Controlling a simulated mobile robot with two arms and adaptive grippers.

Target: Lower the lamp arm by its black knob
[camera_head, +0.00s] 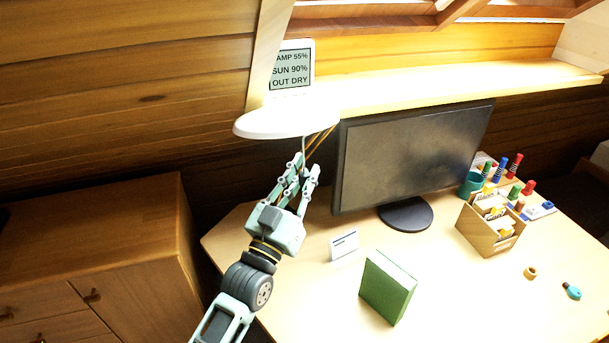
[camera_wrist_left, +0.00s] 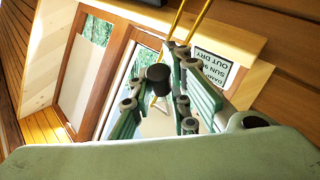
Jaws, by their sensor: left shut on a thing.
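The desk lamp has a wide white shade (camera_head: 285,122) and thin yellow arm rods (camera_head: 322,139), which also show at the top of the left wrist view (camera_wrist_left: 200,20). My left gripper (camera_head: 305,166) is raised just under the shade, in front of the monitor's left edge. In the left wrist view the black knob (camera_wrist_left: 158,73) sits between the fingers of my left gripper (camera_wrist_left: 160,82), which are shut on it. In the head view the fingers hide the knob. The lamp's base is not visible. My right gripper is not in view.
A monitor (camera_head: 415,150) stands close to the right of my gripper. A green book (camera_head: 387,288) and a small white card (camera_head: 344,244) stand on the desk (camera_head: 460,290) below. A card box (camera_head: 490,232) and markers are at right. A wooden cabinet (camera_head: 100,220) is at left.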

